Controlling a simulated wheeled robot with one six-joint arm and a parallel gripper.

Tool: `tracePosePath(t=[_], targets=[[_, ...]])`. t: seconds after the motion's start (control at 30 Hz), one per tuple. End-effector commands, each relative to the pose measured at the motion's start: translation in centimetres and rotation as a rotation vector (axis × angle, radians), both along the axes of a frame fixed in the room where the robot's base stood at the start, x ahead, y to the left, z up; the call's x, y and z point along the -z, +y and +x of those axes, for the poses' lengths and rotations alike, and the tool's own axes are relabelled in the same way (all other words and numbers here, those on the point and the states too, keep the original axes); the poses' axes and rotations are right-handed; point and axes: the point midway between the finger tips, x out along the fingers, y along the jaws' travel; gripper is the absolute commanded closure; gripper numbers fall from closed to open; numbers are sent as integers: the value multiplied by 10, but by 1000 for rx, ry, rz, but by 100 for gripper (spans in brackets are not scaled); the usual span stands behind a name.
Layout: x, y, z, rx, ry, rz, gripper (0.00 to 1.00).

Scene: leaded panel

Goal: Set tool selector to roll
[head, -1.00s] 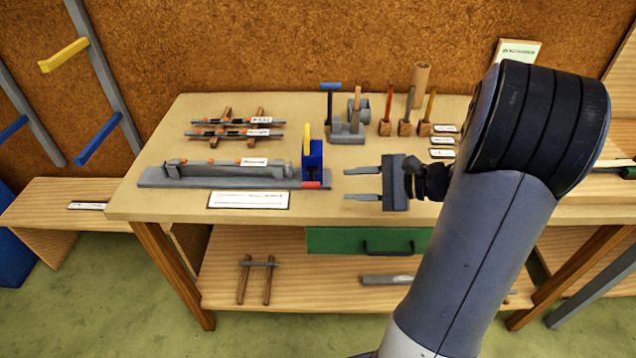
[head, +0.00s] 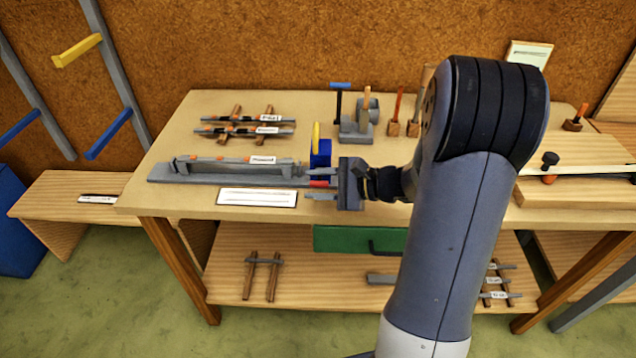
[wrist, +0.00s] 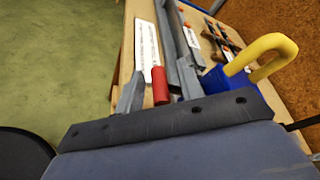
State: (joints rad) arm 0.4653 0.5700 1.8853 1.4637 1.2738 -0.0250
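A long grey fixture (head: 165,177) lies along the bench's left front. At its right end are a blue block (head: 320,158) with an upright yellow lever (head: 316,133) and a small red handle (head: 319,184). No part is legibly marked as the tool selector. My gripper (head: 308,185) points left at this end, fingers apart. In the wrist view the red handle (wrist: 160,86) shows between the grey fingertips, with the yellow loop-shaped lever (wrist: 262,55) and blue block (wrist: 222,82) to the right. I cannot tell whether a finger touches the red handle.
A white card (head: 257,197) lies in front of the fixture. Racks of labelled rods (head: 240,125) lie behind it. A grey device (head: 358,125) and upright tools stand at the back. A green drawer (head: 340,238) hangs below the bench top (head: 175,208).

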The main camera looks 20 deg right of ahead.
Motion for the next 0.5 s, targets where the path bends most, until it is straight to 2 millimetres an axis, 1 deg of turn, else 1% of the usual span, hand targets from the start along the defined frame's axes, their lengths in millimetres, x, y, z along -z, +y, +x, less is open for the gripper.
tracePosePath(t=[0.13,0.5], targets=[[0,0,0,0,0,0,65],[0,0,0,0,0,0,95]])
